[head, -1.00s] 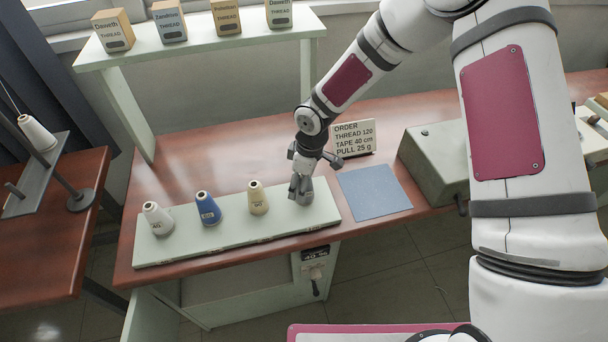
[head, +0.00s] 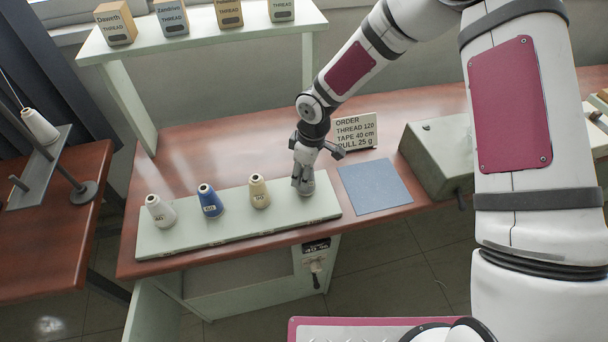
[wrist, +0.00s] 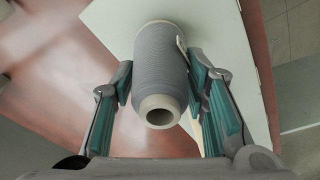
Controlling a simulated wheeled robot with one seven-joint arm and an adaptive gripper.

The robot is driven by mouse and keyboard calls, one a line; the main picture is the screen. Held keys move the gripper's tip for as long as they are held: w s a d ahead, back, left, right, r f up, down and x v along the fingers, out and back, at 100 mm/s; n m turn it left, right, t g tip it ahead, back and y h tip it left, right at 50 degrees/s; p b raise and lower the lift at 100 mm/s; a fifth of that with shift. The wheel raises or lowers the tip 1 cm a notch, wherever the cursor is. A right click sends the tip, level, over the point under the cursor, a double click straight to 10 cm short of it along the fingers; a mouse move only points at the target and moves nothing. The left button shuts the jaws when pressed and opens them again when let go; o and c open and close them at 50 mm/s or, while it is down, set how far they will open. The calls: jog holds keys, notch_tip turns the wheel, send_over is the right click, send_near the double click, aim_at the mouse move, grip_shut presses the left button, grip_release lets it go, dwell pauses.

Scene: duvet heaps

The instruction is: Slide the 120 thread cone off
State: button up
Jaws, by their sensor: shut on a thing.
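A dark grey thread cone (wrist: 160,65) stands between the fingers in the wrist view, its pale hollow top facing the camera. My gripper (wrist: 161,88) is shut on it, with one green pad on each side. In the head view my gripper (head: 303,182) is over the right end of the pale green board (head: 235,225), and its fingers hide most of the cone. I cannot tell whether the cone's base is clear of the board. A small tag on the cone's side is too edge-on to read.
White (head: 160,211), blue (head: 210,201) and cream (head: 259,192) cones stand in a row to the left. A blue mat (head: 375,187) lies right of the board. Behind stands an order sign (head: 355,131) reading thread 120. A grey-green box (head: 437,155) is further right.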

jog(key=shift+r+p, duration=0.75)
jog(key=shift+r, duration=2.3)
